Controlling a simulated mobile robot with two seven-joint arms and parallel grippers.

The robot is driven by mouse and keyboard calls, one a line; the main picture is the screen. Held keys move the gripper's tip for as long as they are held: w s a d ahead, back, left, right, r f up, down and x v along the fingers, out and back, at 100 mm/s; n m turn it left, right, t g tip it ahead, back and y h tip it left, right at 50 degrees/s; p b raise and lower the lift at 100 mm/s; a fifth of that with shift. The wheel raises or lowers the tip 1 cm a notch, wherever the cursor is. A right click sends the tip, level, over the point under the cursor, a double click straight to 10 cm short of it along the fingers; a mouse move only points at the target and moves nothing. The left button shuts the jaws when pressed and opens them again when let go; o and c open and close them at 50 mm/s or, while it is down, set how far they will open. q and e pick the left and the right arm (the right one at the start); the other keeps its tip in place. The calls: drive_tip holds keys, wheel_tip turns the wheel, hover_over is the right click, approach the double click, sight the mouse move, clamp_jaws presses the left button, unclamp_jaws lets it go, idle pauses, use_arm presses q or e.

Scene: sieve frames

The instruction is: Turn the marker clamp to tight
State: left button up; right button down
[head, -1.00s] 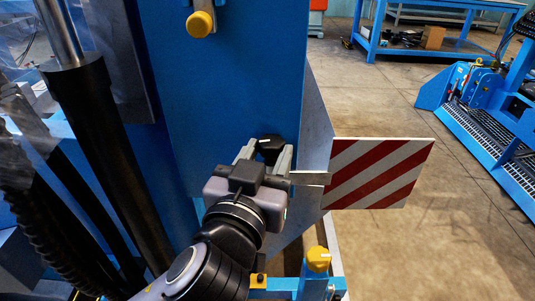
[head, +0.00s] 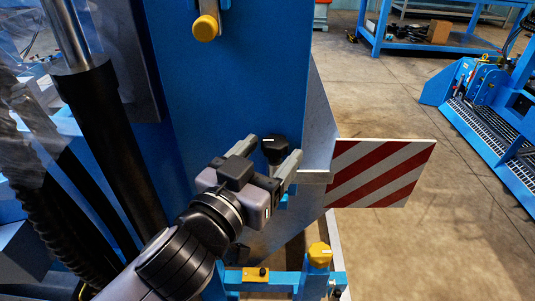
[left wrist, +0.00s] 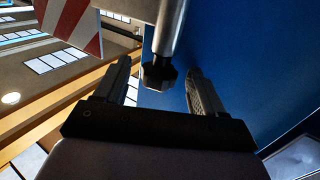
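The marker clamp's black knob (head: 275,148) sits on a grey metal bracket at the edge of the blue panel, beside the red-and-white striped marker board (head: 382,173). A white line shows on the knob's top. My left gripper (head: 268,151) is open, with one finger on either side of the knob. In the left wrist view the knob (left wrist: 159,76) lies between the two fingertips, with gaps on both sides. The lower part of the bracket is hidden behind the gripper in the head view. My right gripper is not in view.
A tall blue panel (head: 235,90) stands close behind the gripper. A yellow knob (head: 206,28) is above, and another yellow knob (head: 319,254) is on a blue post below right. A black cylinder (head: 115,150) stands at left. Open floor lies to the right.

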use_arm(q)
drive_tip(key=shift+s, duration=0.1)
drive_tip(key=v, duration=0.7)
drive_tip(key=shift+f, duration=0.1)
idle(0.4)
drive_tip(key=a+f+n+g+y, duration=0.25)
drive_tip(key=a+f+y, duration=0.25)
drive_tip(key=a+f, duration=0.3)
drive_tip(key=s+a+f+n+g+y, duration=0.1)
drive_tip(key=s+a+f+g+y, duration=0.1)
drive_tip(key=s+a+f+g, duration=0.6)
drive_tip(key=s+a+f+g+y, duration=0.15)
drive_tip(key=s+a+f, duration=0.35)
drive_tip(key=f, duration=0.6)
drive_tip(key=w+d+t+h+p, duration=0.2)
drive_tip(key=w+d+t+p, duration=0.2)
drive_tip(key=p, duration=0.5)
drive_tip(key=w+t, duration=0.1)
drive_tip(key=t, duration=0.1)
drive_tip(key=shift+w+d+t, duration=0.3)
drive_tip(key=shift+w+d, duration=0.05)
